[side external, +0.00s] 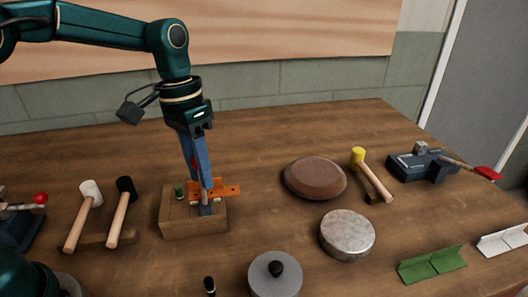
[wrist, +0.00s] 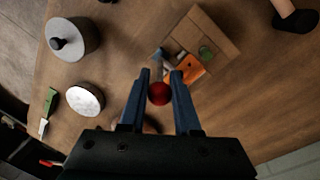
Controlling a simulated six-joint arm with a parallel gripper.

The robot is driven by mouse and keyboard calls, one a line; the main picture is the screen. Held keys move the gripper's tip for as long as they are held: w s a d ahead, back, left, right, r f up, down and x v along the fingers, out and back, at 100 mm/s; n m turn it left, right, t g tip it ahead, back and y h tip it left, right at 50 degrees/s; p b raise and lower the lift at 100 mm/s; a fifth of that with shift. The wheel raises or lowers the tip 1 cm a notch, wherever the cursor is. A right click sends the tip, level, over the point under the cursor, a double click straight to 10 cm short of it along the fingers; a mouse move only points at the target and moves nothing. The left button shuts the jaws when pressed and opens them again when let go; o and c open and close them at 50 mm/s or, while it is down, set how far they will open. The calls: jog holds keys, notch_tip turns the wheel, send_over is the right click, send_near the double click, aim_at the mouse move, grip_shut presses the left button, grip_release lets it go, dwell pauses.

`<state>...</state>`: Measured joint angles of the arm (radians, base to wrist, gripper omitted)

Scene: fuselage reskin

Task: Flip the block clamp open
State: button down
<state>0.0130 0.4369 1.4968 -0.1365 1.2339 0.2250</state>
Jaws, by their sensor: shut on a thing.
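The block clamp sits on a wooden block (side external: 180,222), which also shows in the wrist view (wrist: 222,38). An orange plate (side external: 232,190) lies across the block and also shows in the wrist view (wrist: 188,68). The clamp's red ball knob (wrist: 159,94) is between my gripper's (wrist: 160,78) two blue fingers, which are shut on it. In the side view my gripper (side external: 206,184) points down over the block, and its fingers hide much of the clamp, so I cannot tell the lever's angle there. A green piece (side external: 179,190) stands at the block's left end.
Two mallets (side external: 84,215) (side external: 120,212) lie left of the block. A brown disc (side external: 314,178), a silver round tin (side external: 347,235) and a lidded grey pot (side external: 275,278) stand to the right and front. A yellow mallet (side external: 359,156) and a blue vice-like tool (side external: 420,166) are farther right.

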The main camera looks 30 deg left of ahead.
jog(key=shift+r, duration=0.1)
jog(key=shift+s+d+t+y, duration=0.6)
jog(key=shift+d+t+y, duration=0.15)
jog(key=shift+t+y, duration=0.3)
jog(key=s+d+f+t+y, duration=0.3)
jog(key=s+d+t+y, duration=0.1)
jog(key=t+y, duration=0.3)
jog(key=shift+f+m+t, duration=0.3)
jog(key=shift+f+t, duration=0.05)
jog(key=shift+f, duration=0.05)
jog(key=shift+y, duration=0.25)
jog(key=shift+a, duration=0.1)
